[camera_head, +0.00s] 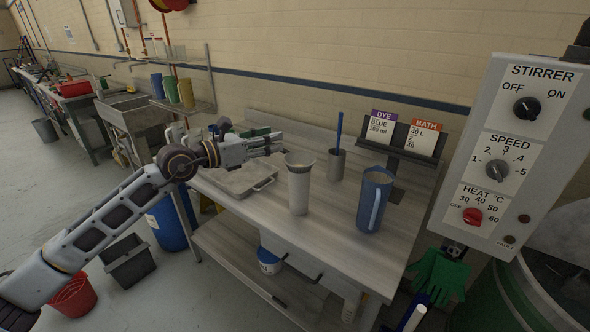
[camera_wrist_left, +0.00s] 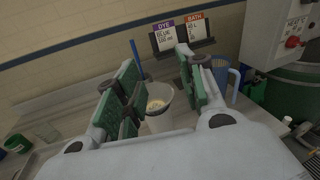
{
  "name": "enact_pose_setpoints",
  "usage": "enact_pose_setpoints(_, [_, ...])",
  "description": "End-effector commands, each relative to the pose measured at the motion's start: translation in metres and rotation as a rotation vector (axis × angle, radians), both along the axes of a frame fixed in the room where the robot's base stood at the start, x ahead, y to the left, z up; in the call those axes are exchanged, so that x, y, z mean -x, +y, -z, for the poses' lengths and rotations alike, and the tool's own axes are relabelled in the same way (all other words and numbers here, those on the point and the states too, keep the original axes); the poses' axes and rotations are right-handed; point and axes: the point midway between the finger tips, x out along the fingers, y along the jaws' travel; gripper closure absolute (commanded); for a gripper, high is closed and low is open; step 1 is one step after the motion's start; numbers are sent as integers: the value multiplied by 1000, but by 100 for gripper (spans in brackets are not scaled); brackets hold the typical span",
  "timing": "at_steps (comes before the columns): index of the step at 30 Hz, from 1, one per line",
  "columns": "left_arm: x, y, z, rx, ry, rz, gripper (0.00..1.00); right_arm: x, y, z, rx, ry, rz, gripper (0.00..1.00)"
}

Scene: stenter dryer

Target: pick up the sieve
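The sieve (camera_head: 299,159) appears as a pale cone-shaped piece with a wide rim, sitting in the top of a tall white cup (camera_head: 298,192) on the bench. In the left wrist view the sieve (camera_wrist_left: 159,95) shows its round mouth with a yellowish inside. My left gripper (camera_head: 277,144) is just left of and slightly above the sieve in the head view. In the left wrist view its two green-padded fingers (camera_wrist_left: 163,92) are spread apart, with the sieve seen in the gap beyond them. The gripper is open and empty. My right gripper is not in view.
A blue jug (camera_head: 373,200) stands right of the cup. A grey holder (camera_head: 336,165) with a blue rod stands behind it. Dye and bath cards (camera_head: 402,134) stand at the back. A flat tray (camera_head: 240,180) lies left. The stirrer control box (camera_head: 505,150) is at right.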

Motion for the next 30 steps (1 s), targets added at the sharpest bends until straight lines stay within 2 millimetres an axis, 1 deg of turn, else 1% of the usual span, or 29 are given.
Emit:
enact_pose_setpoints(4, [-9,9,16,-64,32,-55,61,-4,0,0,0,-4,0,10])
enact_pose_setpoints(10, [-22,28,37,-121,115,-157,61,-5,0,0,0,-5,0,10])
enact_pose_setpoints(15, [-28,40,52,-104,235,-238,61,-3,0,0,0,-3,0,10])
enact_pose_setpoints(18, [-27,43,59,-60,328,-264,61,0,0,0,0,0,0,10])
enact_pose_setpoints(24, [-26,45,64,28,444,-297,61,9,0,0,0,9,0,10])
enact_pose_setpoints(30, [-26,44,64,61,475,-305,61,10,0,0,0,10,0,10])
